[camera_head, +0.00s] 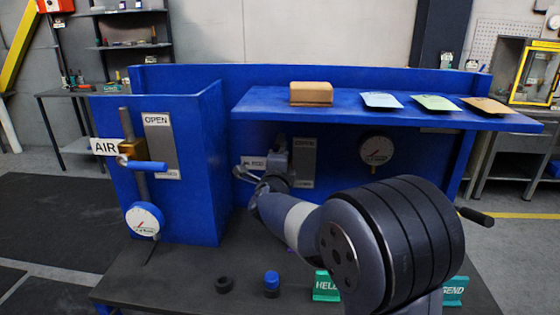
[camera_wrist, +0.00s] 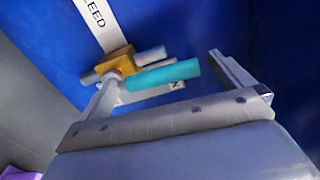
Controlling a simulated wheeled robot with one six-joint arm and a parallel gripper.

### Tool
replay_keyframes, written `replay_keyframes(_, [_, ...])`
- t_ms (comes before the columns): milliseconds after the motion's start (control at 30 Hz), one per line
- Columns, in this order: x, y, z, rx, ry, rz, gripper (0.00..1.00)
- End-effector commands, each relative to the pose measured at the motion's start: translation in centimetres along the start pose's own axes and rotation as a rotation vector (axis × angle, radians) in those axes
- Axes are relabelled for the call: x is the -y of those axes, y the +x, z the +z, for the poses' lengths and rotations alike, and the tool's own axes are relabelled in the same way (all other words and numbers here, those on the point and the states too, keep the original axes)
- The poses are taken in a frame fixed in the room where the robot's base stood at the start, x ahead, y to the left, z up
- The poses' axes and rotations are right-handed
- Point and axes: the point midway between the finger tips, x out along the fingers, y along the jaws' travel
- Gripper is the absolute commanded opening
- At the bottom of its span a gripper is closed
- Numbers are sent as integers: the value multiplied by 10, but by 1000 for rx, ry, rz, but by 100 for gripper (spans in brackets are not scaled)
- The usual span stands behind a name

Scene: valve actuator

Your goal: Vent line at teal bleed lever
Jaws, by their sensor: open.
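The teal bleed lever (camera_wrist: 163,76) shows in the wrist view, sticking out to the right from a brass valve body (camera_wrist: 116,62) on a grey pipe. A white label (camera_wrist: 103,22) ending in "EED" is on the blue panel above it. My gripper (camera_wrist: 163,66) is open, with one finger left of the lever and one right of its free end. The lever lies across the space between the fingers; contact cannot be told. In the head view my gripper (camera_head: 258,182) is at the back panel under the shelf, and my arm hides the teal lever.
A blue shelf (camera_head: 350,107) with a tan box (camera_head: 311,93) and several cards overhangs my gripper. A gauge (camera_head: 376,150) is to the right. At left, a blue housing carries the AIR valve with a blue lever (camera_head: 149,168). Small caps (camera_head: 271,284) stand on the dark bench.

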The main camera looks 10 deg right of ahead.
Motion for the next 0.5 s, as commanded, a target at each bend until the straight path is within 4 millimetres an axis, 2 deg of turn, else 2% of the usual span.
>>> replay_keyframes(267, [0, -4, 0, 1, 1, 0, 100])
replay_keyframes(367, [0, -16, 1, 2, 1, 0, 100])
replay_keyframes(500, [0, -41, 1, 4, 1, -1, 100])
